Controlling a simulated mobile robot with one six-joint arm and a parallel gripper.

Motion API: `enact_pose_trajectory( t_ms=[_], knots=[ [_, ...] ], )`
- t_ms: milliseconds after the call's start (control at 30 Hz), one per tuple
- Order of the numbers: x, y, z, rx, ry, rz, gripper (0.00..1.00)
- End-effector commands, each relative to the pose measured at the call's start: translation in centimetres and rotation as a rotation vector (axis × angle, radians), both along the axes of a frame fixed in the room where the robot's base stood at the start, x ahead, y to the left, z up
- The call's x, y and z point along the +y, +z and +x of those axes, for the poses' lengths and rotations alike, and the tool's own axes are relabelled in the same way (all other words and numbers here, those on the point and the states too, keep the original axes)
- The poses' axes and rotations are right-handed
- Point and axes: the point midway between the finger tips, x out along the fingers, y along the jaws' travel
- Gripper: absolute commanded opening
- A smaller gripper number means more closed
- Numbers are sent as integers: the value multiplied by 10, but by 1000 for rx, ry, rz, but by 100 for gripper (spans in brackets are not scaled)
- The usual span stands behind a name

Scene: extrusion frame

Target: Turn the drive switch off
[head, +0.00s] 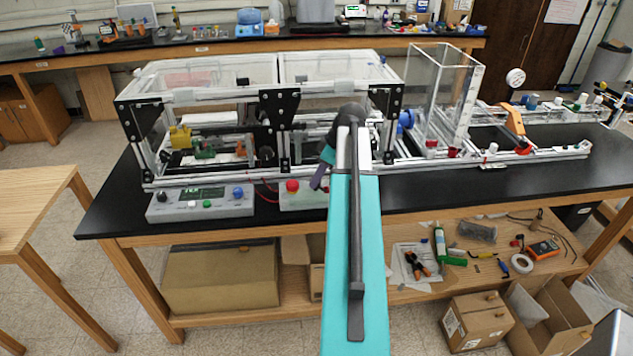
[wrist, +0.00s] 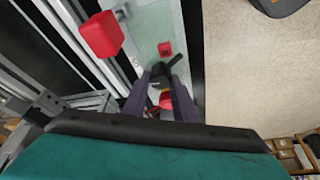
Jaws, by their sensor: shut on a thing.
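My gripper (wrist: 164,80) has its dark purple fingers pointing down at a pale control panel (wrist: 150,22) in the wrist view. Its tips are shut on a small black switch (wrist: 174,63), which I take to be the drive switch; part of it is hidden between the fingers. A small red piece sits just beyond the switch. In the head view my gripper (head: 318,179) is at the right control box (head: 300,199), largely hidden by my arm; a red button shows on that box. The switch is hidden there. Its on or off marking is not readable.
Left of the box stands another control box (head: 200,204) with knobs and a display. The extrusion frame (head: 190,95) rises close behind. A large red block (wrist: 100,35) shows near my gripper in the wrist view.

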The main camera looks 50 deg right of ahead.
Motion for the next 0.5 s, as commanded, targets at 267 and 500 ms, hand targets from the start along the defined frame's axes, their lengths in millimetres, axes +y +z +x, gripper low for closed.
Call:
enact_pose_trajectory(
  t_ms=[267, 500],
  knots=[
    [-5, -2, 3, -1, 261, -1, 3],
    [-6, -2, 5, -1, 489, -1, 3]
  ],
)
